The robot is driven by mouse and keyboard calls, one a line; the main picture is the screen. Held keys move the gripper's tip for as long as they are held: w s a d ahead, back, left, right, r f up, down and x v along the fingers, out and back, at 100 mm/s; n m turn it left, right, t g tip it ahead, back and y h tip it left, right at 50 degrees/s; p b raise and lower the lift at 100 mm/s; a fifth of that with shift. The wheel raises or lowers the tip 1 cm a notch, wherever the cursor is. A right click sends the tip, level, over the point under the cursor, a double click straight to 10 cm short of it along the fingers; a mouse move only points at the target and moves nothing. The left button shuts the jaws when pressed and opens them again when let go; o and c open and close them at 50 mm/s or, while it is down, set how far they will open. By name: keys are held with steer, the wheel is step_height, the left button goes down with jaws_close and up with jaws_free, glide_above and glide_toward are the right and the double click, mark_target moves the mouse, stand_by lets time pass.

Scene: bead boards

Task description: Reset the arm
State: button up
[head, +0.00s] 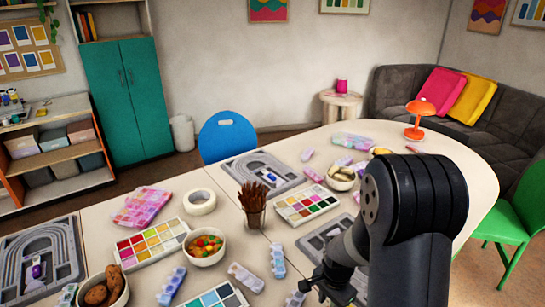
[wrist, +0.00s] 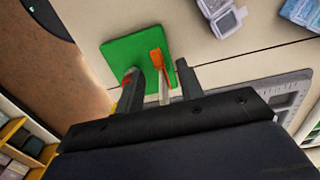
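My gripper (wrist: 160,82) shows in the wrist view as two dark fingers standing apart with a gap between them. A narrow orange and pale item (wrist: 157,62) shows in line with this gap, over a flat green square (wrist: 120,48). I cannot tell what the item is, and neither finger clearly touches it. In the head view my arm reaches in from the lower right, bent over the table. My gripper (head: 312,284) is low there, near the front of the table and partly cut off by the frame.
The pale table (head: 165,275) holds paint palettes (head: 306,204), grey bead boards (head: 262,180), a brush cup (head: 252,210), bowls (head: 204,247) and bead boxes (head: 245,277). A green chair (head: 515,215) is at the right.

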steer(key=shift+f, duration=0.55)
steer(key=shift+r+p, duration=0.3)
steer(key=shift+p, duration=0.05)
